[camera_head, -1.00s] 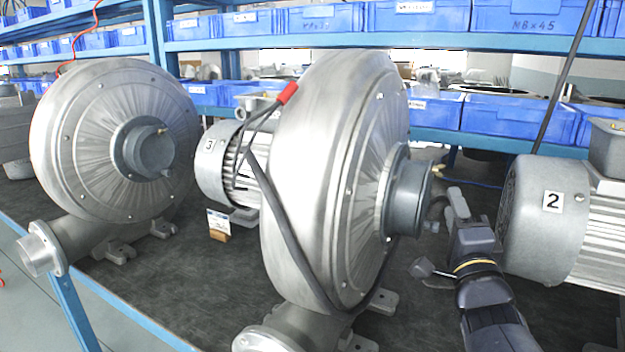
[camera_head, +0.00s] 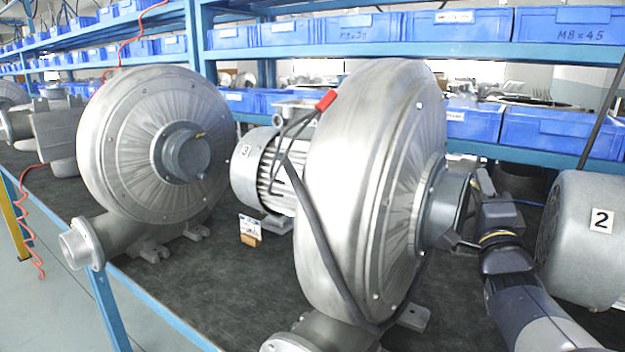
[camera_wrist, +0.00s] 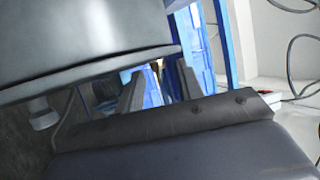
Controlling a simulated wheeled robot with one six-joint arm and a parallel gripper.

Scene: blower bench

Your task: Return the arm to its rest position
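My gripper (camera_head: 466,207) is at the right of the middle blower (camera_head: 350,190), close beside its round inlet collar (camera_head: 447,208) in the head view. Its two fingers stand apart. In the wrist view the gripper (camera_wrist: 160,80) also shows two separate fingers with nothing held between them. A large grey rounded metal part (camera_wrist: 80,40) fills the upper left of the wrist view, close to the fingers; I cannot tell whether they touch. My forearm reaches in from the lower right of the head view.
A motor marked 2 (camera_head: 580,240) stands right of my arm. Another blower (camera_head: 150,145) and a motor marked 3 (camera_head: 262,170) stand to the left. Blue bins (camera_head: 556,132) fill shelves behind. A small tag stand (camera_head: 250,230) is on the dark bench top (camera_head: 215,290).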

